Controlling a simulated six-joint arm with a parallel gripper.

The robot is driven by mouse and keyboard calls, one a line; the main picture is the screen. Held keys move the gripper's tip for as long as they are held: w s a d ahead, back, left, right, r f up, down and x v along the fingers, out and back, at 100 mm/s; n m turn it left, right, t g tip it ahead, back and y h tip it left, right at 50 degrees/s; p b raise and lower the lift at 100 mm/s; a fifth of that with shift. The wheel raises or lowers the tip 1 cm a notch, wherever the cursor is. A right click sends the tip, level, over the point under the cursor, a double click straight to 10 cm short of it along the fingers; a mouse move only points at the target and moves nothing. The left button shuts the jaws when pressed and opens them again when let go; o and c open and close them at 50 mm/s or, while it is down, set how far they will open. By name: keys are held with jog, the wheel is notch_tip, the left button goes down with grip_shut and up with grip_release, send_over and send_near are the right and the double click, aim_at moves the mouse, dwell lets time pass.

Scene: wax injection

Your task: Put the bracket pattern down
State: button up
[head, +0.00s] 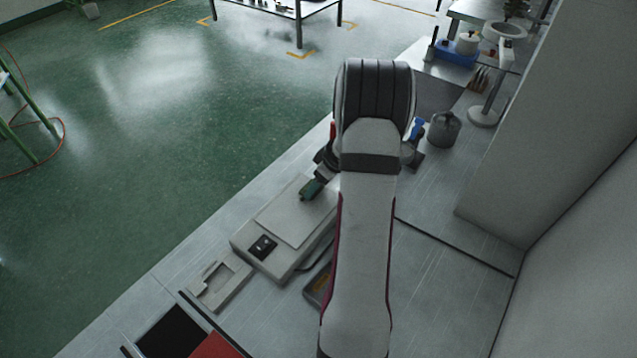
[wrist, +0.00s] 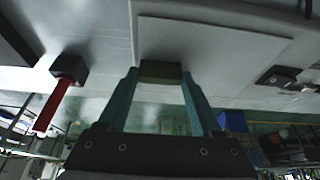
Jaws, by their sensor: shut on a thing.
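The bracket pattern (wrist: 160,72) shows in the wrist view as a small dark green block between the tips of two teal fingers. My gripper (wrist: 160,76) is shut on it. In the head view my gripper (head: 309,192) is at the far end of the grey box's pale top plate (head: 296,214), partly behind my arm. In the wrist view the pattern overlaps the corner area of this plate (wrist: 215,45). I cannot tell whether it touches the plate or hangs just above it. Most of the pattern's shape is hidden.
The grey box (head: 262,262) has a black switch panel (head: 263,247). A pale recessed fixture (head: 221,284) lies left of it, and a dark tray (head: 318,286) is partly behind my arm. A red-handled tool (wrist: 63,92) stands nearby. A grey canister (head: 444,129) stands right of my arm.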

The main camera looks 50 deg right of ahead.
jog(key=shift+f, duration=0.1)
jog(key=o, duration=1.3)
jog(key=shift+o, duration=0.2)
